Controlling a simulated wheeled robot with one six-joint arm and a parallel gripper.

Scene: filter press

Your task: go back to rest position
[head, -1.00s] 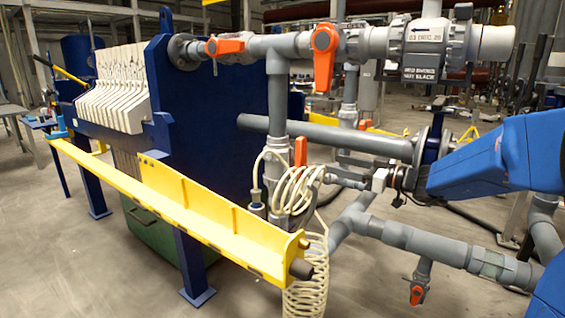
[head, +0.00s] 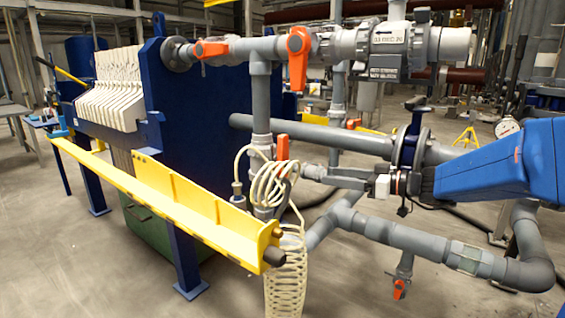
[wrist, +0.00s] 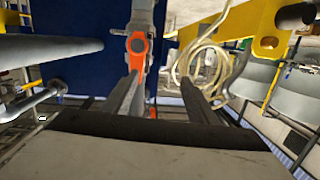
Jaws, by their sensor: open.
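My gripper (wrist: 163,88) is open, with its two fingers apart and nothing between them in the wrist view. An orange valve handle (wrist: 138,48) shows ahead of the fingertips, near the left one; I cannot tell the exact gap. In the head view my blue arm comes in from the right, and my gripper (head: 318,174) points left among the grey pipes. An upright orange handle (head: 282,148) is left of it, partly behind a coiled cream hose (head: 270,185).
Grey pipes (head: 310,136) run above and below my arm. A larger orange handle (head: 298,58) is on the upper pipe. A yellow beam (head: 190,205) and the blue press plate (head: 195,115) stand to the left. Open floor (head: 350,290) lies in front.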

